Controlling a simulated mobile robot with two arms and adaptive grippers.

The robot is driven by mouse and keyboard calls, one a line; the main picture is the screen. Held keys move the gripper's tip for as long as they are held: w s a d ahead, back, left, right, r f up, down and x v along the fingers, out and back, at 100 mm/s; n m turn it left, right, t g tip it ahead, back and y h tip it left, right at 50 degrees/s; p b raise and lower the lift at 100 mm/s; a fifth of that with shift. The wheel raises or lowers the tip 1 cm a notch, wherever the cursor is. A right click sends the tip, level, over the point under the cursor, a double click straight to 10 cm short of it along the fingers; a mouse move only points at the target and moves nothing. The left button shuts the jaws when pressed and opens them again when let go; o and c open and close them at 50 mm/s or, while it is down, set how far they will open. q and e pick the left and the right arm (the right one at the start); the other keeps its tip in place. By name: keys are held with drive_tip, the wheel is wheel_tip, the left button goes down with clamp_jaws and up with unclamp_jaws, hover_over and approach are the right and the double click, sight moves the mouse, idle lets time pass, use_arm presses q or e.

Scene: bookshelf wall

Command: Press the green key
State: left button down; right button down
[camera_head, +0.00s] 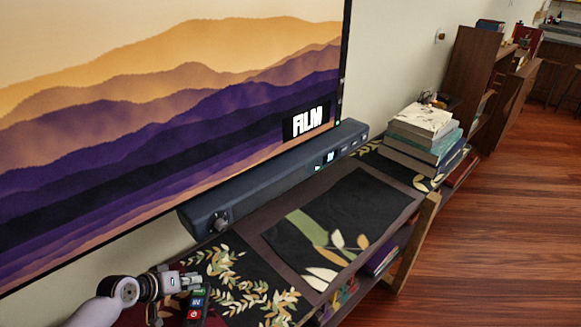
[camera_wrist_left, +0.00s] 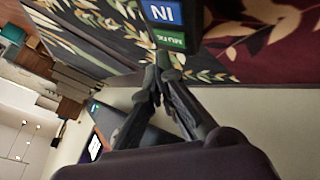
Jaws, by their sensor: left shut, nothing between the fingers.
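A dark remote-like pad with coloured keys lies on the patterned shelf top, low in the head view. Its green key (camera_head: 198,292) is at the far end, with a blue key (camera_head: 197,301) and a red key (camera_head: 194,314) nearer. In the left wrist view the green key (camera_wrist_left: 171,42), with white lettering partly readable, sits beside the blue key (camera_wrist_left: 163,13). My left gripper (camera_head: 188,281) is shut and empty, its fingertips (camera_wrist_left: 162,70) pointing at the green key's edge. I cannot tell if they touch it. My right gripper is not in view.
A dark soundbar (camera_head: 275,185) runs along the wall below a large screen (camera_head: 170,110). A stack of books (camera_head: 425,135) stands further along the shelf (camera_head: 335,225). The leaf-patterned top between has free room.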

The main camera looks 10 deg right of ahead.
sight(196, 290)
use_arm(q)
drive_tip(key=shift+f, duration=0.4)
drive_tip(key=shift+f+b, duration=0.25)
drive_tip(key=shift+b, duration=0.2)
drive_tip(key=shift+r, duration=0.1)
drive_tip(key=shift+r+p, duration=0.6)
drive_tip(key=shift+p, duration=0.05)
wheel_tip(196, 290, up, 6)
drive_tip(key=p, duration=0.5)
idle(1.1)
